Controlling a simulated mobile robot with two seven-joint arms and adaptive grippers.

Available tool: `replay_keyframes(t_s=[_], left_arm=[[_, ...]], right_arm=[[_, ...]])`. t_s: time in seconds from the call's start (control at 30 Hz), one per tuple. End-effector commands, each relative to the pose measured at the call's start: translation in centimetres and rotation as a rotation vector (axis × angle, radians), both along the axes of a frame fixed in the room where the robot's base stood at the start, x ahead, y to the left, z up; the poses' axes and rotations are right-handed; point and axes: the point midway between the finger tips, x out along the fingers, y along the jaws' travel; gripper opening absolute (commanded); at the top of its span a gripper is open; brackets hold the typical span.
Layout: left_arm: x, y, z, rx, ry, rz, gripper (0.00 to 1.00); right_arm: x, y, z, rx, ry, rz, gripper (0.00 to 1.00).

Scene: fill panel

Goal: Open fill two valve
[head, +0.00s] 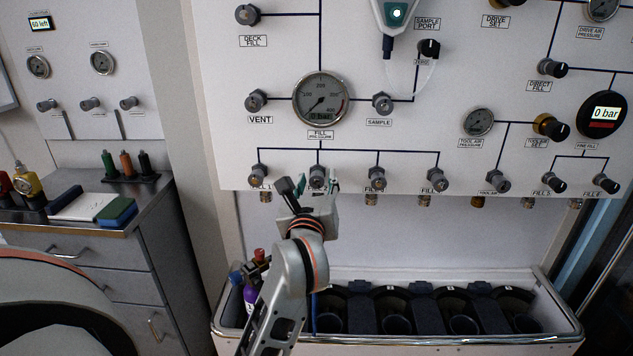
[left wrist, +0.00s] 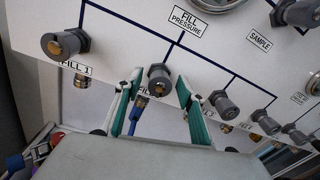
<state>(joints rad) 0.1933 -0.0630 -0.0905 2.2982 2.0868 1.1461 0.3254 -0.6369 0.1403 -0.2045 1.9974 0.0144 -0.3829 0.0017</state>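The fill two valve (head: 317,174) is a grey knob, second from the left in the lower row of fill valves. It also shows in the left wrist view (left wrist: 159,77), with a brass centre. Its label is mostly hidden behind my gripper. My left gripper (head: 309,188) is in front of the panel at this knob. In the left wrist view its green-padded fingers (left wrist: 158,98) are apart, one on each side of the knob and slightly below it. I see no clear contact. A blue fitting shows between the fingers. My right gripper is not in view.
The fill one knob (head: 259,171) is just left, and another fill knob (head: 377,174) is just right. The fill pressure gauge (head: 321,98) is above. A white-rimmed tub (head: 455,342) with black holders stands below the panel. A grey cabinet (head: 105,262) is at left.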

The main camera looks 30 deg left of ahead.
Motion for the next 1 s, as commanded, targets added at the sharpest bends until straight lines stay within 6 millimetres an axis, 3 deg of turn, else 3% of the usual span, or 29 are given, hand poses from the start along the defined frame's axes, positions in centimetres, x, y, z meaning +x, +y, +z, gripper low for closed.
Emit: replay_keyframes(t_s=[0.17,0.33,0.7,1.0], left_arm=[[0.0,0.0,0.0,0.001,0.0,0.0,0.39],[0.0,0.0,0.0,0.001,0.0,0.0,0.0],[0.0,0.0,-0.3,-0.107,-0.067,0.0,0.01],[0.0,0.0,0.0,-0.122,-0.075,0.0,0.01]], right_arm=[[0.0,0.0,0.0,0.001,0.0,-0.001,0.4],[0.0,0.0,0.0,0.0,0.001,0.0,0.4],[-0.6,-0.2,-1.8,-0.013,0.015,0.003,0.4],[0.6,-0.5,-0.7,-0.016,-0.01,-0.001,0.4]])
